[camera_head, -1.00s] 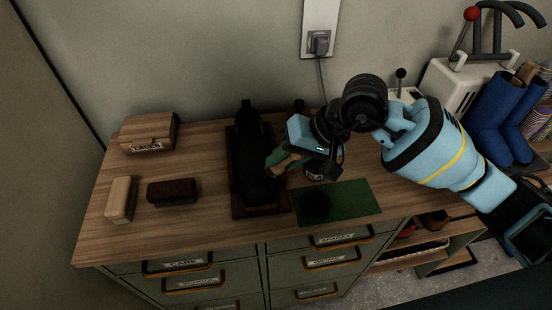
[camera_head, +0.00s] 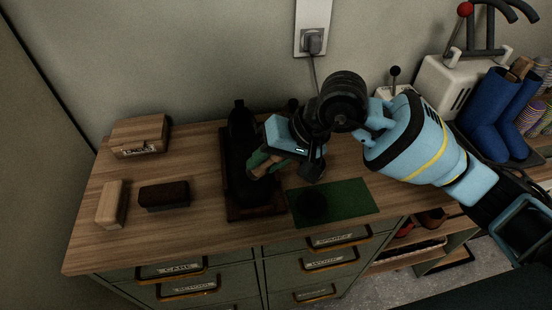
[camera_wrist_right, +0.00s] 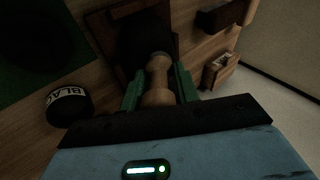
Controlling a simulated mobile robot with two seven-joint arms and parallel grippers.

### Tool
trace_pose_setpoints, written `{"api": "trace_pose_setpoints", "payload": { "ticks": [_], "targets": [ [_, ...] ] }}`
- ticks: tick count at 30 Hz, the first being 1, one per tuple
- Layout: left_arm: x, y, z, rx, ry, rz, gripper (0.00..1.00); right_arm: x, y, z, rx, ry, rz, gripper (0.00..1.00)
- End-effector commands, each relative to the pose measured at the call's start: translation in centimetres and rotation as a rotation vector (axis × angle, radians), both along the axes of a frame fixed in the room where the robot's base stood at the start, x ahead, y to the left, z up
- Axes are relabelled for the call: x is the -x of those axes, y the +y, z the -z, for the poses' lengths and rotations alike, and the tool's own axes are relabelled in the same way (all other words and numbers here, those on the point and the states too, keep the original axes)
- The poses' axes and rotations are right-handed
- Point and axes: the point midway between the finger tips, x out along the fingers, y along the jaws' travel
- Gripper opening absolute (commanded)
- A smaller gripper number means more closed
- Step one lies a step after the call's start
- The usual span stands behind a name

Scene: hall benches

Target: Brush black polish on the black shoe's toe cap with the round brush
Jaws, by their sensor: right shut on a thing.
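The black shoe (camera_head: 238,145) stands on a dark wooden stand (camera_head: 257,213) in the middle of the bench top, its length running from back to front. My right gripper (camera_head: 262,164) is at the shoe's right side, over its front half. Its green fingers are shut on the wooden handle of the round brush (camera_wrist_right: 157,72), as the right wrist view shows. The brush head merges with the dark shoe, so I cannot tell whether the bristles touch it. A black tin with a white label (camera_wrist_right: 68,104) stands beside the green mat. My left gripper is out of view.
A green mat (camera_head: 355,197) with a round black thing (camera_head: 312,205) lies right of the stand. A dark brush (camera_head: 164,195), a pale block (camera_head: 112,205) and a wooden box (camera_head: 140,135) lie left. Blue boots (camera_head: 490,115) stand far right.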

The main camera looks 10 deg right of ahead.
Motion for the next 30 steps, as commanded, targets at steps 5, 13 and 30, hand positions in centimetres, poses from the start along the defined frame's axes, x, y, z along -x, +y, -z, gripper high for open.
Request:
{"api": "trace_pose_setpoints", "payload": {
  "ticks": [5,13,30],
  "targets": [
    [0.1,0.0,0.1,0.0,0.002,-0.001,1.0,0.1,0.3,0.3,0.003,0.006,0.0,0.08],
    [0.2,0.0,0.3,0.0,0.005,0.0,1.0,0.1,1.3,0.4,0.003,0.006,-0.002,0.08],
    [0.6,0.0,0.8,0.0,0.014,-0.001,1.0,0.1,3.4,0.1,0.004,0.006,-0.001,0.08]
  ]
}}
